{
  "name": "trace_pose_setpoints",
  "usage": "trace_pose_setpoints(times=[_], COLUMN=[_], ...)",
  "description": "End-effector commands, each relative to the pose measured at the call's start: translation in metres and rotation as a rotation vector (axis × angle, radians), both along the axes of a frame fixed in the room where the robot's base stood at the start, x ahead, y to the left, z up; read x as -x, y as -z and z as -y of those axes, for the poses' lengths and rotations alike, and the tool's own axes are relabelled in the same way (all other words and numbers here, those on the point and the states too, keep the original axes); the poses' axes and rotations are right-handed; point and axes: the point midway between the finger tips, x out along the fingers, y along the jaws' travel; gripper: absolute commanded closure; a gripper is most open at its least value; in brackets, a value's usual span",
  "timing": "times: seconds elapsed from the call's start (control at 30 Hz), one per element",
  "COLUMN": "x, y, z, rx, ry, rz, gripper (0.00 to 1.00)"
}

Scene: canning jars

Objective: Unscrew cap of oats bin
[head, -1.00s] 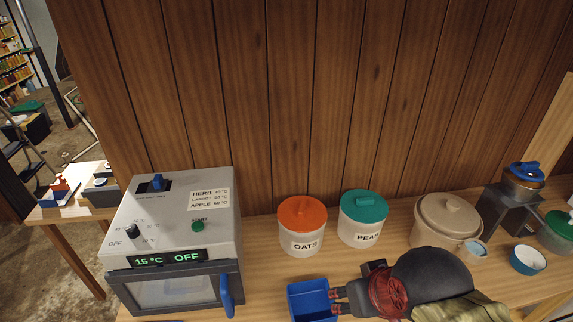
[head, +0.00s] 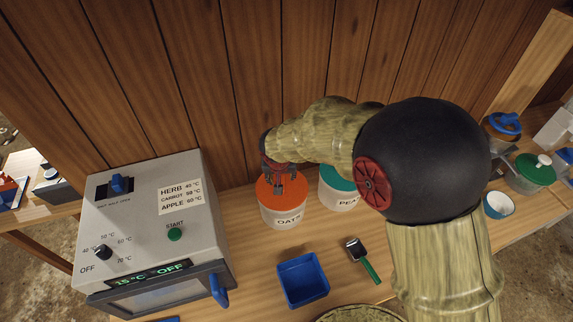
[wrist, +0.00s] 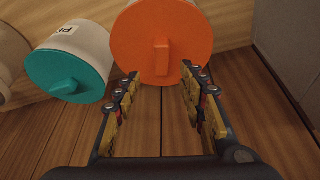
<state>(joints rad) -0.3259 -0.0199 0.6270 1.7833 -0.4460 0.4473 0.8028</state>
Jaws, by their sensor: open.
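The oats bin (head: 287,215) is a white tub labelled OATS on the counter, with an orange cap (head: 289,190) on top. My gripper (head: 277,186) is over the cap in the head view and hides part of it. In the wrist view the orange cap (wrist: 150,38) lies ahead of my open fingers (wrist: 160,98). Its raised orange handle (wrist: 162,56) lines up with the gap between the fingers. Nothing is held between them. I cannot tell whether the fingertips touch the cap.
The peas bin with its teal cap (wrist: 68,75) stands close beside the oats bin. A grey dryer box (head: 150,225) stands at left. A wooden wall (head: 200,70) rises behind.

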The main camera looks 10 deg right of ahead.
Motion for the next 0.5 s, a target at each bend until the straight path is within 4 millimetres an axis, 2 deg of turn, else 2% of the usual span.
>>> trace_pose_setpoints(times=[0.23, 0.5], x=[-0.003, -0.017], y=[0.01, 0.046], z=[0.0, 0.003], rx=[-0.032, -0.031], ry=[0.062, 0.062], rz=[0.009, 0.007], gripper=[0.59, 0.59])
